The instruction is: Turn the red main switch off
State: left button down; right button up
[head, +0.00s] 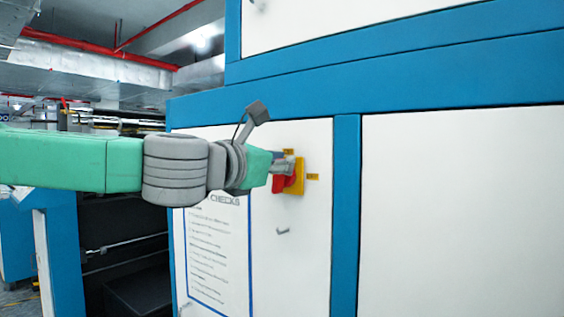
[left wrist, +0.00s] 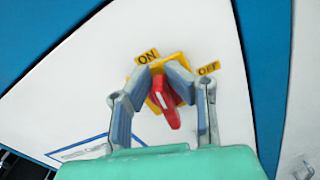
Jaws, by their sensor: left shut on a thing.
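The red main switch (head: 290,184) is a red handle on a yellow plate (head: 299,172) on the white cabinet door. In the left wrist view the red handle (left wrist: 166,105) sits between the two grey fingers, its end pointing toward the camera. A yellow ON label (left wrist: 147,57) is above and to the left of it, and an OFF label (left wrist: 208,68) is at the upper right. My left gripper (head: 284,167) is shut on the red handle at the plate; its fingers (left wrist: 161,74) hide part of the plate. My right gripper is not in view.
A CHECKS sheet (head: 218,250) is on the door left of the switch. A small door handle (head: 283,231) sits below the switch. Blue frame posts (head: 345,220) border the white panels. A dark machine bay (head: 125,245) is at the left.

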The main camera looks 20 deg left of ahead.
pick_arm(q)
jog(key=shift+d+f, duration=0.1)
jog(key=shift+f, duration=0.55)
jog(key=c, duration=1.6)
grip_release()
jog(key=shift+r, duration=0.15)
jog(key=shift+a+r, duration=0.15)
jog(key=shift+a, duration=0.05)
jog(key=shift+v, duration=8.05)
jog(key=shift+d, duration=0.1)
